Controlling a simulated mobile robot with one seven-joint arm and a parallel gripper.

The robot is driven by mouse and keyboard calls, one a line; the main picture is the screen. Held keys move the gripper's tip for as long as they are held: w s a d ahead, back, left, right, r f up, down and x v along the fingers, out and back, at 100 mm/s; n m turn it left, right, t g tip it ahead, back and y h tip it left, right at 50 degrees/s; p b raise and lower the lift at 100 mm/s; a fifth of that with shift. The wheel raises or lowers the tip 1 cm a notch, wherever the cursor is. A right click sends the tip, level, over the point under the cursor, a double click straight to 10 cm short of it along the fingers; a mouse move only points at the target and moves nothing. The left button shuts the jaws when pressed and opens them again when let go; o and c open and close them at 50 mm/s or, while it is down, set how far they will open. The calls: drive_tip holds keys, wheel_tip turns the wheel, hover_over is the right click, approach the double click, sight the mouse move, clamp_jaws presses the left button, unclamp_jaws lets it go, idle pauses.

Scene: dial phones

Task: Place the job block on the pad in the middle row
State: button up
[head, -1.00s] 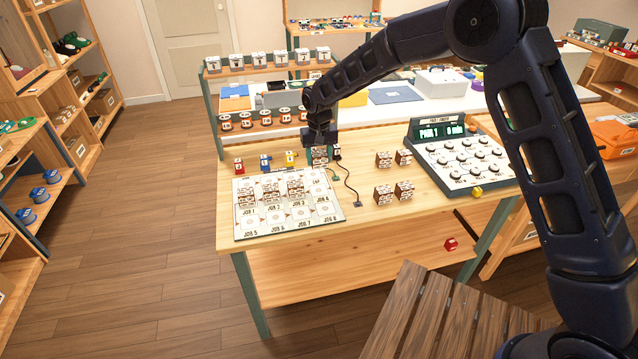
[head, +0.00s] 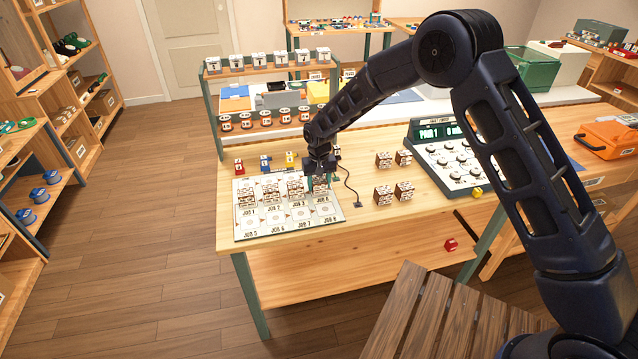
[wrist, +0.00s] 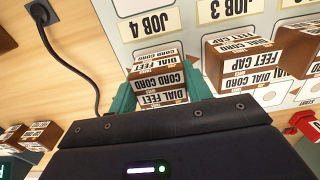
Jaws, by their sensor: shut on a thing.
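The job block (wrist: 160,82) is a brown cube with white labels reading DIAL CORD and DIAL FEET. My gripper (wrist: 163,92) is shut on it, with a green finger at each side. In the head view my gripper (head: 320,168) holds the block at the right end of the pad board's (head: 322,225) back row. The JOB 4 label shows just beyond the block in the wrist view. I cannot tell whether the block touches the board. Similar blocks stand in the JOB 1, JOB 2 and JOB 3 columns; the nearest one (wrist: 240,68) is beside the held block, apart from it.
Several loose brown blocks (head: 384,194) stand on the table right of the board. A black cord (head: 350,185) runs between them and the board. Red, blue and yellow pieces (head: 265,163) stand behind the board. A dial console (head: 455,160) is at the right.

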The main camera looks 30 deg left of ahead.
sight(319, 180)
drive_tip(key=shift+f, duration=0.1)
drive_tip(key=o, duration=1)
wheel_tip(319, 180, up, 12)
drive_tip(key=shift+r, duration=0.15)
